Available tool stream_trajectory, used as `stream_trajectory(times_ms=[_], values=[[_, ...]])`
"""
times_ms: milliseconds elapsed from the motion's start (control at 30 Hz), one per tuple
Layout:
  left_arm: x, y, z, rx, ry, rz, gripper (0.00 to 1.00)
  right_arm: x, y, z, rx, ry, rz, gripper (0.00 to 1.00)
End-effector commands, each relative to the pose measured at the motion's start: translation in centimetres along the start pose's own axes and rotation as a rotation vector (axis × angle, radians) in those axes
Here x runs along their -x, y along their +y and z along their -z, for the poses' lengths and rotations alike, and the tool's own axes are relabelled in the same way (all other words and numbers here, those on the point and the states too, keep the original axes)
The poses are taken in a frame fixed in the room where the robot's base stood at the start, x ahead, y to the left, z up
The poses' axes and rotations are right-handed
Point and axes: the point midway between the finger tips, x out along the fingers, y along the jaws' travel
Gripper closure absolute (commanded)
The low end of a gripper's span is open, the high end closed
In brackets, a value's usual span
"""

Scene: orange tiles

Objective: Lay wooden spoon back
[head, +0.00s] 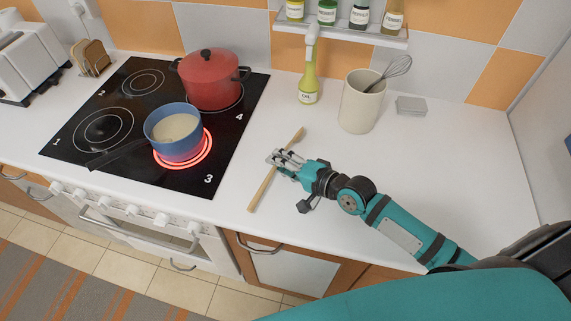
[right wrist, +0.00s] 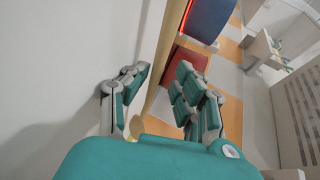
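The wooden spoon (head: 262,189) is long and light brown. In the head view it lies slantwise along the white counter, right of the stove. My right gripper (head: 276,158) is at the spoon's middle and hides part of it. In the right wrist view the spoon (right wrist: 167,55) runs between the parted fingers of the right gripper (right wrist: 158,88), with a visible gap on either side. The gripper is open. I cannot tell whether the spoon touches a finger. My left gripper is not in view.
A blue saucepan (head: 172,122) stands on a glowing red burner of the black stove (head: 120,150), near the spoon. A red pot (head: 210,82) is behind it. Counter right of the crock is mostly clear.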

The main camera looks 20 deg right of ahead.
Motion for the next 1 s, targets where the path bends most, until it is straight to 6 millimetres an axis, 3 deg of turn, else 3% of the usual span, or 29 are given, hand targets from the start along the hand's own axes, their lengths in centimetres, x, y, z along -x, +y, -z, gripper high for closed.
stream_trajectory(times_ms=[167, 400, 600, 1000], values=[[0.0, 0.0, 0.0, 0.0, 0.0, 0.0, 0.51, 1.9, 0.6, -0.1, -0.001, -0.001, -0.011, 0.65], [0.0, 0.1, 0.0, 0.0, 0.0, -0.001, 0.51, 7.2, 0.4, -0.1, 0.002, -0.001, -0.009, 0.65], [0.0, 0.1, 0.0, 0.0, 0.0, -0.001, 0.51, 10.5, 0.2, -0.1, 0.001, 0.0, -0.004, 0.65], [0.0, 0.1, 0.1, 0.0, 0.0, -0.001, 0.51, 11.9, -0.1, 0.0, 0.001, 0.001, 0.002, 0.65]])
